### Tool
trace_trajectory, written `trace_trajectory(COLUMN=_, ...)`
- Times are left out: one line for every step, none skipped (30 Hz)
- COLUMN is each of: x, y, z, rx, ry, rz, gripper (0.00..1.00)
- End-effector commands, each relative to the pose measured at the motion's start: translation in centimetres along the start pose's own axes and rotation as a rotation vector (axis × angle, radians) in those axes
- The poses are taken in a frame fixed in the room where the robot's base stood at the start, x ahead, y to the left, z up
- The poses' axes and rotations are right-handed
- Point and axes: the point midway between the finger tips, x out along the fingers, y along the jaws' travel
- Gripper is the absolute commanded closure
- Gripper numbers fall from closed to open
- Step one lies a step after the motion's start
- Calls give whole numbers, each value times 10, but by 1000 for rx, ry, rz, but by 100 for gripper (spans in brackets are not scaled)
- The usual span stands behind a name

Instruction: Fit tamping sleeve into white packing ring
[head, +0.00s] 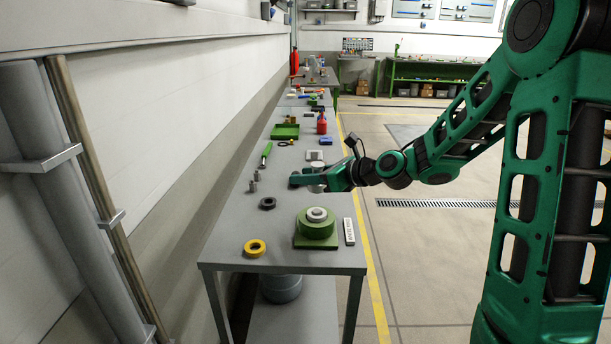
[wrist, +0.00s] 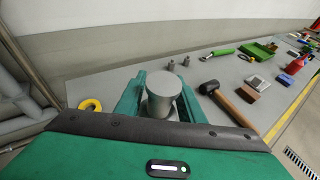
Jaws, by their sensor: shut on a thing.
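My gripper (head: 322,178) is shut on a grey cylindrical sleeve, taken as the tamping sleeve (wrist: 162,84), which stands upright between the two green fingers in the wrist view. In the head view the sleeve (head: 317,188) shows only partly below the gripper. The white packing ring (head: 316,213) sits on top of a round green housing (head: 316,230) on the bench, nearer the head camera than my gripper. The sleeve and the ring are apart in the head view. I cannot make out the ring in the wrist view.
A yellow ring (head: 255,247), a dark ring (head: 268,203) and a label plate (head: 349,231) lie around the housing. A mallet (wrist: 235,102), small grey cylinders (wrist: 184,62) and a green-handled tool (wrist: 223,52) lie on the bench. A wall borders its left side.

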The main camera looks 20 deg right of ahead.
Motion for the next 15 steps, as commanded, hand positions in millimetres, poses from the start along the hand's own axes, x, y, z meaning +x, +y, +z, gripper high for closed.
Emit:
trace_trajectory(x=1, y=0, z=-4, rx=2, ry=0, rz=1, gripper=89)
trace_trajectory(x=2, y=0, z=-6, rx=1, ry=0, rz=1, gripper=89)
trace_trajectory(x=3, y=0, z=-9, rx=2, ry=0, rz=1, gripper=89)
trace_trajectory(x=4, y=0, z=-11, rx=3, ry=0, rz=1, gripper=89)
trace_trajectory(x=5, y=0, z=-14, rx=4, ry=0, rz=1, gripper=89)
trace_trajectory(x=6, y=0, z=-17, rx=3, ry=1, rz=1, gripper=89)
trace_trajectory(x=7, y=0, z=-20, rx=2, ry=1, rz=1, gripper=89)
trace_trajectory(x=8, y=0, z=-22, rx=3, ry=1, rz=1, gripper=89)
trace_trajectory(x=9, y=0, z=-26, rx=4, ry=1, rz=0, gripper=89)
trace_trajectory(x=10, y=-1, z=-28, rx=4, ry=1, rz=-1, gripper=89)
trace_trajectory(x=10, y=-1, z=-30, rx=3, ry=0, rz=-1, gripper=89)
trace_trajectory(x=11, y=-1, z=-33, rx=3, ry=0, rz=-2, gripper=89)
trace_trajectory(x=12, y=-2, z=-35, rx=4, ry=0, rz=-2, gripper=89)
trace_trajectory(x=13, y=-2, z=-37, rx=4, ry=1, rz=-2, gripper=89)
trace_trajectory(x=13, y=-2, z=-40, rx=3, ry=1, rz=-2, gripper=89)
